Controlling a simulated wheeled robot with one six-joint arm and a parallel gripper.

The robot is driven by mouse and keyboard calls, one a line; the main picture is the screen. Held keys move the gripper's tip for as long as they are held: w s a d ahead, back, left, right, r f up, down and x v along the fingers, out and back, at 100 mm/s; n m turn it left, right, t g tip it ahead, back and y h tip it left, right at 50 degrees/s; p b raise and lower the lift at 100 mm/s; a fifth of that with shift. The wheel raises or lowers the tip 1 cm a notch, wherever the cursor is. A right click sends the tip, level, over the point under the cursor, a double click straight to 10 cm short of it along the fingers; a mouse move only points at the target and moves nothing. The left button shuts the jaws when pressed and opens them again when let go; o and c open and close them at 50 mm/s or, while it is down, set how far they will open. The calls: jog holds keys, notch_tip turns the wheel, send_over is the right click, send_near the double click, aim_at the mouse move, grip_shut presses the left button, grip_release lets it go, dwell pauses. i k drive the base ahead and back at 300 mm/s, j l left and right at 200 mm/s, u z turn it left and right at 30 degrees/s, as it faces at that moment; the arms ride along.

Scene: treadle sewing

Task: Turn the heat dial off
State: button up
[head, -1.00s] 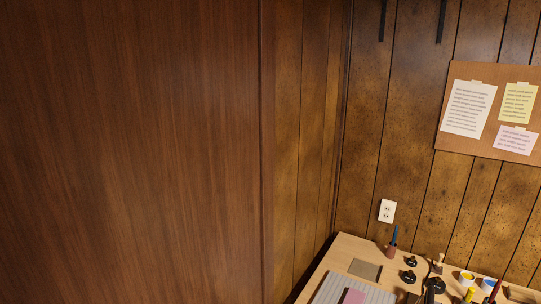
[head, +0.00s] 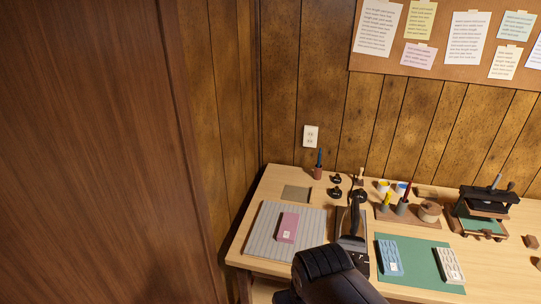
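No heat dial can be made out in the head view. A dark upright device (head: 351,242) with a black post stands near the middle of the table's front edge. Its lower front is partly hidden behind a black part of my arm, so I cannot tell whether a dial is on it. My arm shows at the bottom centre, in front of the table. My gripper's fingers are not visible.
The wooden table (head: 252,235) holds a grey ribbed mat (head: 258,232) with a pink card (head: 288,227), a green mat (head: 415,252) with type trays, paint pots, and a black press (head: 484,207) at right. A brown wooden panel (head: 80,150) fills the left.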

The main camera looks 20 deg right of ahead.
aim_at(357, 261)
jog(key=z, duration=1.15)
